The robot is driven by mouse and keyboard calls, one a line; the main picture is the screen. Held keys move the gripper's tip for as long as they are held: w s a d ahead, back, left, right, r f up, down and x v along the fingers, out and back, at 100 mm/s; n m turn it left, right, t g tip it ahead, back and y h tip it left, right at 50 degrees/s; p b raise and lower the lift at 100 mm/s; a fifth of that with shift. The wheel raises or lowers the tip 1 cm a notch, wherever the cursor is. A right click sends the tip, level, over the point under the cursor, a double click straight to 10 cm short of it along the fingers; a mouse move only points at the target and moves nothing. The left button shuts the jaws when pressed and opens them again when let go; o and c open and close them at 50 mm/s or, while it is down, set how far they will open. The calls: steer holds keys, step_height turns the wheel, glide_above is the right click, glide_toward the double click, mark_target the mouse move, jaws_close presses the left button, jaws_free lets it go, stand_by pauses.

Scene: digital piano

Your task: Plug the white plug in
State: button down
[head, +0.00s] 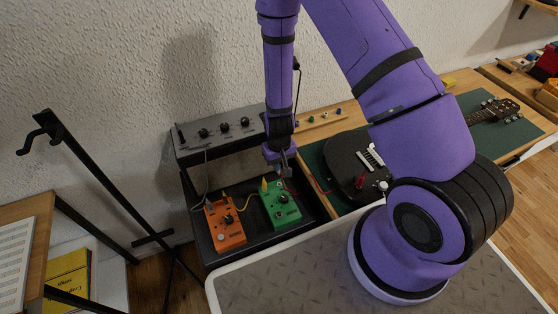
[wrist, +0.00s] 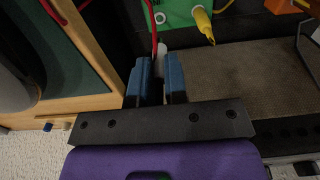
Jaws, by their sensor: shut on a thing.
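In the wrist view, my gripper (wrist: 158,75) has its two blue fingers closed on the white plug (wrist: 161,50). The plug's pale end sticks out past the fingertips toward the green pedal (wrist: 181,12). A round socket (wrist: 160,18) shows on the pedal's near side, close ahead of the plug; I cannot tell whether they touch. In the head view, my gripper (head: 279,161) hangs just behind the green pedal (head: 282,207), and the plug is too small to make out there.
A yellow plug (wrist: 204,26) sits at the green pedal's side, right of the white plug. A red cable (wrist: 154,22) passes close by. The orange pedal (head: 225,227) stands to the left. A grey amplifier (head: 225,128) is behind, and a black guitar (head: 350,160) lies to the right.

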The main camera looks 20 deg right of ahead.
steer(key=shift+f, duration=2)
steer(key=shift+f, duration=1.55)
steer(key=c, duration=1.1)
jaws_free()
steer(key=shift+r, duration=0.15)
steer(key=shift+r, duration=2.4)
steer(key=shift+r, duration=0.1)
step_height(320, 180, up, 11)
steer(key=shift+f, duration=0.2)
